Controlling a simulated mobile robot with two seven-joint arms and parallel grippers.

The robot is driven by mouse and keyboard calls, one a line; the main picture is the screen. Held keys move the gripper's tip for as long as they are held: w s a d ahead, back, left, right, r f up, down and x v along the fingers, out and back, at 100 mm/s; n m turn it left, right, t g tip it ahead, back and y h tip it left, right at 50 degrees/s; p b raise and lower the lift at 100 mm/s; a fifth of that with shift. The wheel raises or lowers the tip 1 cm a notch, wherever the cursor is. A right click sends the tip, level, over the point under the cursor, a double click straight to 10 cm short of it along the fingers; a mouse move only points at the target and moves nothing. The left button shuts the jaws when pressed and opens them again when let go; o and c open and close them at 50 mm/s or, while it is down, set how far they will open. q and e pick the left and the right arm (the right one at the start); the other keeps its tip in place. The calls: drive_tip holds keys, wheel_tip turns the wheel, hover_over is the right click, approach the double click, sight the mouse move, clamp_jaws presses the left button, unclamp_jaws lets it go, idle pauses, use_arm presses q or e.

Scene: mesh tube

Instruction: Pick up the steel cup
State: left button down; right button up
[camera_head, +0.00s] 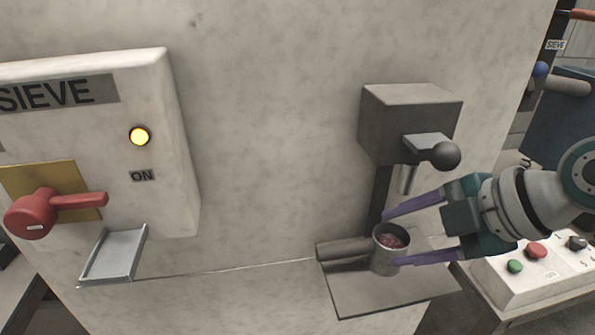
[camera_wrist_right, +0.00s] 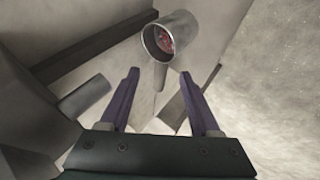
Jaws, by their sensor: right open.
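The steel cup (camera_head: 384,259) stands upright on a small metal shelf (camera_head: 350,296) under a grey dispenser with a knob. Something reddish is inside the cup. My right gripper (camera_head: 392,238) comes in from the right, open, with its purple fingers spread on either side of the cup in the head view. In the right wrist view the cup (camera_wrist_right: 172,42) shows beyond the open fingertips (camera_wrist_right: 161,82), so it appears not fully between them. I cannot tell whether a finger touches it. My left gripper is not in view.
The grey dispenser (camera_head: 408,122) with its lever knob hangs above the cup, close to the upper finger. A dark cylinder (camera_head: 343,249) sits just left of the cup. A button box (camera_head: 535,262) stands at lower right. A SIEVE panel (camera_head: 100,150) with a red handle is on the left.

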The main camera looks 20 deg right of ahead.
sight(370, 245)
drive_tip(key=x, duration=0.8)
drive_tip(key=shift+s+a+f+b, duration=0.1)
drive_tip(key=shift+s+a+b, duration=0.05)
drive_tip(key=shift+b, duration=0.25)
clamp_jaws()
idle(1.0)
